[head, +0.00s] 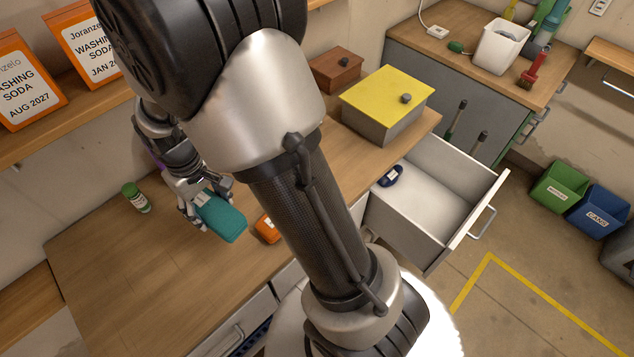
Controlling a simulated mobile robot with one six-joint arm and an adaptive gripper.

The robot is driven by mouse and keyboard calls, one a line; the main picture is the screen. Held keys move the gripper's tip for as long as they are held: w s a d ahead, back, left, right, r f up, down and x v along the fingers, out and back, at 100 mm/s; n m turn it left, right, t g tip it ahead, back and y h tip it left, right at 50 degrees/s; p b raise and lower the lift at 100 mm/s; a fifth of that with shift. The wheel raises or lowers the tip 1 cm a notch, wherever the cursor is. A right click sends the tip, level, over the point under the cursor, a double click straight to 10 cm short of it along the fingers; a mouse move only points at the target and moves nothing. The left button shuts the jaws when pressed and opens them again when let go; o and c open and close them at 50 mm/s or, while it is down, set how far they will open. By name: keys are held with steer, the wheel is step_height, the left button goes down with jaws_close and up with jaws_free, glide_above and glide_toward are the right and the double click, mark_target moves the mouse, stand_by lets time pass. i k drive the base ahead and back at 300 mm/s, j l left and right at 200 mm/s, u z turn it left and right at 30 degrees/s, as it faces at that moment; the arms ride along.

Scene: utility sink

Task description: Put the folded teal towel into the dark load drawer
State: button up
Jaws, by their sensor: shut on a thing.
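The folded teal towel (222,218) is held in my gripper (205,203) over the left part of the wooden counter. I cannot tell if the towel's underside touches the counter. An open drawer (485,187) with a pale interior is pulled out at the right, beyond my arm. A small dark blue item (390,176) with a white label lies in it. No marking shows that names this drawer as the dark load drawer.
My arm crosses the middle and hides part of the counter (110,270). An orange item (267,228) lies right of the towel, a green-capped jar (136,197) left of it. A yellow-lidded box (387,95) stands behind the open drawer. Green (560,187) and blue (598,210) bins stand on the floor.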

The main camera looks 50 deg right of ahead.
mark_target(419, 212)
steer(key=k+l+z, duration=0.1)
steer(key=l+z, duration=0.25)
steer(key=k+l+z, duration=0.1)
steer(key=l+z, duration=0.75)
steer(key=l, duration=1.4)
